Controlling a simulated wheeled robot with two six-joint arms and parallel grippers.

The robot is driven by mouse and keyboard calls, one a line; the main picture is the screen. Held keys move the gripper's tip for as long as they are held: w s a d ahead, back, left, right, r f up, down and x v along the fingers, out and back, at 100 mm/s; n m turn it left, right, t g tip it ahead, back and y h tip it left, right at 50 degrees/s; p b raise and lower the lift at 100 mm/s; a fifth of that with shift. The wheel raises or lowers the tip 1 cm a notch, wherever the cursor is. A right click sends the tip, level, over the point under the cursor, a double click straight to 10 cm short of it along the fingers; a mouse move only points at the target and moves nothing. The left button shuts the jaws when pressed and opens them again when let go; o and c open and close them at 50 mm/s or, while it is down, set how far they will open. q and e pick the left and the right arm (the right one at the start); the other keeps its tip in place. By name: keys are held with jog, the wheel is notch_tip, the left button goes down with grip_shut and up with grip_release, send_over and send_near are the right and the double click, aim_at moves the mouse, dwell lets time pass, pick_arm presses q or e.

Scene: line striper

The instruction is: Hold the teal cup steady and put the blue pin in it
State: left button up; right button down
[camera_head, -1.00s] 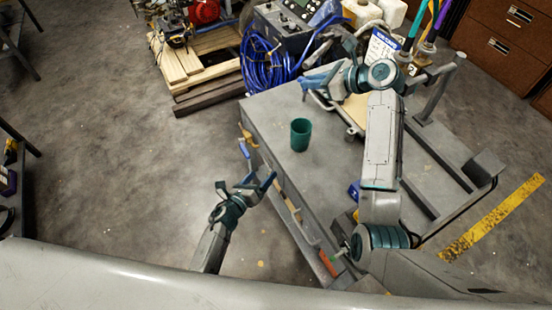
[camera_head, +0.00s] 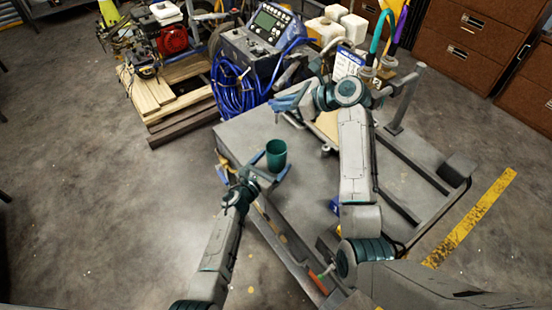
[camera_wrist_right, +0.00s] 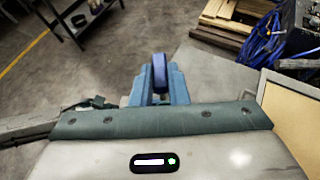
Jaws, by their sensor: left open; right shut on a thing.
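The teal cup (camera_head: 276,156) stands upright on the grey cart top (camera_head: 240,135), near its front left edge. My left gripper (camera_head: 270,164) is open at the cup, one finger on its left side and the other at its lower right. I cannot tell whether the fingers touch it. My right gripper (camera_head: 286,104) is above the cart, behind the cup and a little to its right. In the right wrist view, it is shut on the blue pin (camera_wrist_right: 160,72), whose rounded end shows between the fingers. In the head view the pin is hard to tell from the blue fingers.
A tan board (camera_head: 327,124) lies on the cart right of my right gripper. The cart top around the cup is mostly clear.

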pick_arm(q)
jog(key=shift+x, duration=1.25)
jog(key=shift+c, duration=0.2)
jog(key=c, duration=1)
jog(key=shift+c, duration=0.2)
pick_arm(e)
notch_tip(320, 180, down, 13)
jog(key=c, duration=1.3)
grip_release()
jog(key=shift+r, duration=0.1)
notch_tip(320, 180, up, 10)
jog(key=shift+f, duration=0.1)
